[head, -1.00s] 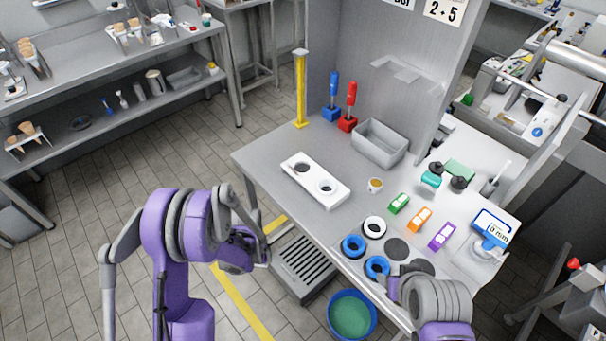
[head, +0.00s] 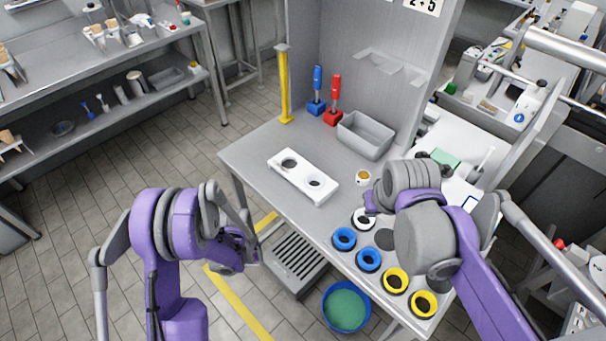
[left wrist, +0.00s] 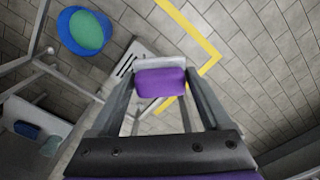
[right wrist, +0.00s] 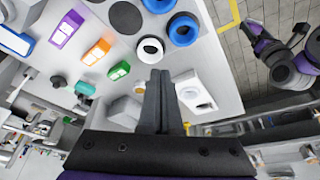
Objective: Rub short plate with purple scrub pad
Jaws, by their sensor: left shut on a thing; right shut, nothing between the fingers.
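A purple scrub pad (left wrist: 160,83) with a pale backing is clamped between the fingers of my left gripper (left wrist: 160,80), held over the floor in the left wrist view. In the head view my left gripper (head: 243,250) is left of the table, apart from it. A short white plate (head: 303,178) with two round dark holes lies on the table; it also shows in the right wrist view (right wrist: 194,92). My right gripper (right wrist: 160,78) is shut and empty above the table, near the plate. In the head view my right arm hides its fingertips.
White, blue (head: 344,238) and yellow (head: 395,281) rings line the table's front edge. A grey bin (head: 364,135), red and blue handled tools and a yellow post (head: 285,85) stand at the back. A blue tub (head: 346,308) sits on the floor.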

